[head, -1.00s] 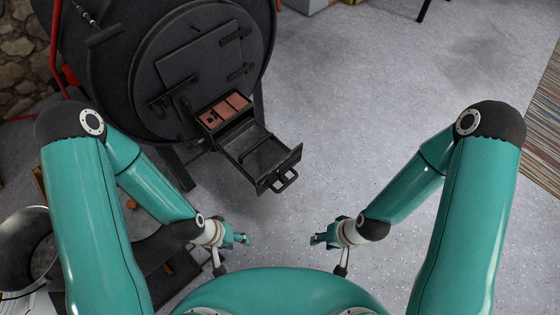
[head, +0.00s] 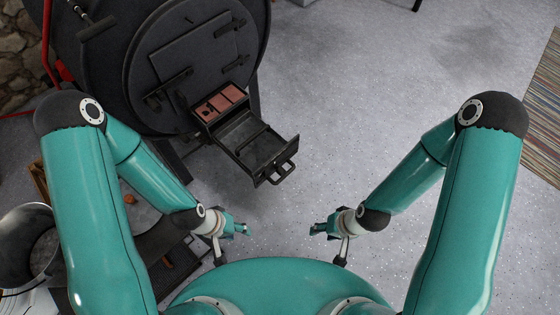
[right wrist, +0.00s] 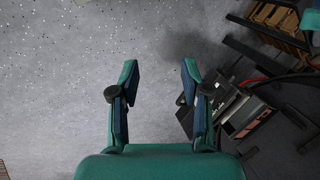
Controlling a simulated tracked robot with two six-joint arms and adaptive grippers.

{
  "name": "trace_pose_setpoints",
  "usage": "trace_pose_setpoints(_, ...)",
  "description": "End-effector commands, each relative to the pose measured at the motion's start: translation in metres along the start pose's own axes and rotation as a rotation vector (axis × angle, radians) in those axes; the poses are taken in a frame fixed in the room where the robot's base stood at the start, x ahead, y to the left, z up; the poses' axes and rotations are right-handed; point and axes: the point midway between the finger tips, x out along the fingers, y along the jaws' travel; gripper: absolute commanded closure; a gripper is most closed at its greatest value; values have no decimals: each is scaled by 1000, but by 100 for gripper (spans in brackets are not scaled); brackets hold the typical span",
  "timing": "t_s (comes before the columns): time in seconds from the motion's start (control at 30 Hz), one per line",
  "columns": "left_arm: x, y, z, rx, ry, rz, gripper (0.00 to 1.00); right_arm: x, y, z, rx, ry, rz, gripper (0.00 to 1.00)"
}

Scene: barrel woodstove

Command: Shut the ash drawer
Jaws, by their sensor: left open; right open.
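The ash drawer (head: 262,148) is a dark metal box pulled well out of the barrel stove (head: 165,60), with a bar handle (head: 283,173) on its front. In the right wrist view the drawer (right wrist: 238,112) shows at the right, partly behind a finger. My left gripper (head: 240,229) is open and empty, below and left of the handle, apart from it. My right gripper (head: 318,229) is open and empty, below and right of the handle, apart from it. Its two spread fingers show in the right wrist view (right wrist: 160,85) with only floor between them.
A metal bucket (head: 28,245) stands at the lower left. A striped rug (head: 545,115) lies at the right edge. The grey floor right of the drawer is clear. A stone wall (head: 18,60) is at the upper left.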

Motion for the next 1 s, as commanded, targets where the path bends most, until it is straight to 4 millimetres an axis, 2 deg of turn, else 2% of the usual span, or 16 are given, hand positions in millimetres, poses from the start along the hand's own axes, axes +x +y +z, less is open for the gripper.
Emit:
trace_pose_setpoints(0.03, 0, 0, 0, 0, 0, 0, 55, 0, 0, -1, 21, 3, 0, 66)
trace_pose_setpoints(0.13, 0, 0, 0, 0, 0, 0, 55, 0, -1, -11, 98, 48, -8, 83)
trace_pose_setpoints(0.23, 0, 0, 0, 0, 0, 0, 55, -2, -8, -31, 172, 134, -49, 100)
trace_pose_setpoints(0.37, 1, 0, 0, 0, 0, 0, 55, -10, -28, -66, 253, 272, -166, 100)
trace_pose_setpoints(0.43, 10, -4, 0, 0, 1, 0, 55, -10, -40, -86, 295, 343, -260, 100)
trace_pose_setpoints(0.53, 35, -13, 0, 0, 0, 0, 55, -6, -56, -112, 347, 427, -422, 100)
trace_pose_setpoints(0.7, 77, -28, 0, 0, 0, 0, 55, -3, -75, -137, 402, 493, -683, 100)
trace_pose_setpoints(0.77, 94, -34, 0, 0, 0, 0, 55, 0, -80, -143, 413, 502, -774, 100)
trace_pose_setpoints(1.0, 180, -65, -1, 0, 0, 0, 55, 24, -81, -150, 405, 487, -1103, 100)
